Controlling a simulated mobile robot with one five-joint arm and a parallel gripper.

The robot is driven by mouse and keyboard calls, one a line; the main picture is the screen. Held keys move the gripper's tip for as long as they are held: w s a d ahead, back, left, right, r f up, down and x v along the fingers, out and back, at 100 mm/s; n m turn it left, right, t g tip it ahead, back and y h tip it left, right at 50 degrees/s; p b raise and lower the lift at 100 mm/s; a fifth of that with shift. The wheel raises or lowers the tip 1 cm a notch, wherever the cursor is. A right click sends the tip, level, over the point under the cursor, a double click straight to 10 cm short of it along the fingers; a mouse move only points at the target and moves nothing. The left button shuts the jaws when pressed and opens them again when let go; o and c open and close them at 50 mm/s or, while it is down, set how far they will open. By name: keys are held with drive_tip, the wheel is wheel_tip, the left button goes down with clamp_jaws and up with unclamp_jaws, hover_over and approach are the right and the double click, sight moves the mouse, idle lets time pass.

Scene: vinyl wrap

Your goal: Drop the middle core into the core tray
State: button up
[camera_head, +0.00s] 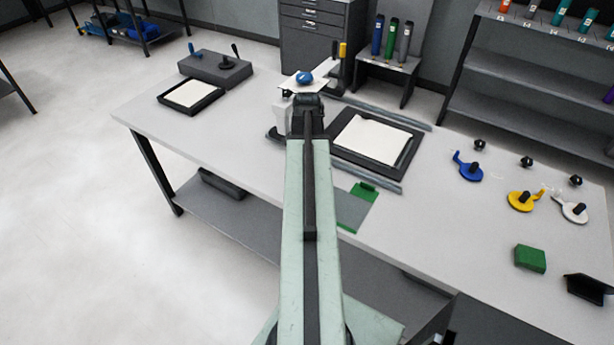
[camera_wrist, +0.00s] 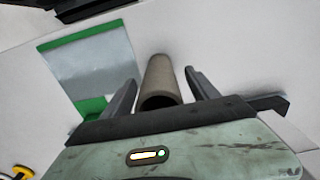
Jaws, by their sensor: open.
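A brown cardboard core (camera_wrist: 160,78) shows in the wrist view, its dark open end towards me. My gripper (camera_wrist: 159,77) is open, with one dark finger on each side of the core. A narrow gap shows at each side, and I cannot tell if either finger touches it. Whether the core stands or lies is unclear. In the head view my arm hides the core and the fingers. I cannot tell for certain which thing is the core tray; a dark-rimmed tray with a pale inside (camera_head: 217,101) lies at the table's left.
A green-edged grey panel (camera_head: 352,212) lies beside my arm; it also shows in the wrist view (camera_wrist: 93,62). A framed white sheet (camera_head: 414,153) lies to the right. Blue (camera_head: 468,174), yellow (camera_head: 519,203) and white (camera_head: 573,212) handled pieces and a green block (camera_head: 530,259) lie further right.

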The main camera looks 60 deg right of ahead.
drive_tip(key=shift+f, duration=0.85)
drive_tip(key=shift+r, duration=0.2)
clamp_jaws()
